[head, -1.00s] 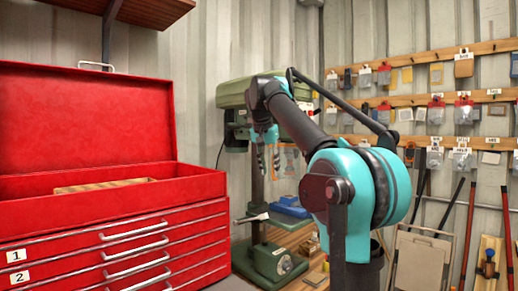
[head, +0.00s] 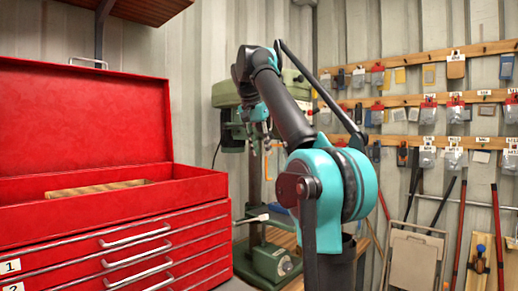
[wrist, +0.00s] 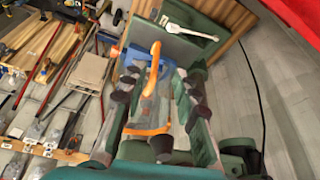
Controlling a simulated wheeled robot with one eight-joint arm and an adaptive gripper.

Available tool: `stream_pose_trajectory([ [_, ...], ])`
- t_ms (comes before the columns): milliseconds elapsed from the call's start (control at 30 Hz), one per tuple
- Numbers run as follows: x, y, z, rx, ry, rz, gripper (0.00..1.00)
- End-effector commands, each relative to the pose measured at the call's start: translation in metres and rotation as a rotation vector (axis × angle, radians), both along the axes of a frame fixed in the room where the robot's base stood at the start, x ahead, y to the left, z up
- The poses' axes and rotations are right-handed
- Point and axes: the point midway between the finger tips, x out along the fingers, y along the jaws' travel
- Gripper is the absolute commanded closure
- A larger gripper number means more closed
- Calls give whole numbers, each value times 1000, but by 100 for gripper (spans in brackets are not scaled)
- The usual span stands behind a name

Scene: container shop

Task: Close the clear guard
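The green drill press (head: 270,262) stands behind my arm in the head view, its head largely covered by the arm. The clear guard (wrist: 148,131) shows in the wrist view as a see-through panel with orange edging, between my fingers as seen from the camera. I cannot tell whether they touch it. In the head view, only a little of the guard's orange edge (head: 267,147) shows below my gripper (head: 262,135). My gripper is open, with its two fingers well apart in the wrist view (wrist: 157,85).
A red tool chest (head: 90,215) with its lid up stands at left. A blue vise (wrist: 133,62) lies below the guard in the wrist view. Pegboard rails (head: 440,95) with hanging packets line the right wall. A folded beige frame (head: 412,260) leans there.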

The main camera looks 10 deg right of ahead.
Motion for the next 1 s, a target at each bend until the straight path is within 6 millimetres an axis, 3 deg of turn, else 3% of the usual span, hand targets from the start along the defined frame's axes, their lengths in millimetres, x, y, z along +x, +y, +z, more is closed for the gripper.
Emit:
stream_pose_trajectory([
  [67, 0, 0, 0, 0, 0, 0, 71],
  [167, 1, 2, 0, -7, 5, 6, 83],
  [300, 4, 21, 4, -74, 43, 57, 100],
  [500, 8, 70, 19, -271, 131, 174, 100],
  [700, 6, 100, 30, -399, 171, 227, 100],
  [1000, 9, 93, 19, -417, 177, 230, 100],
])
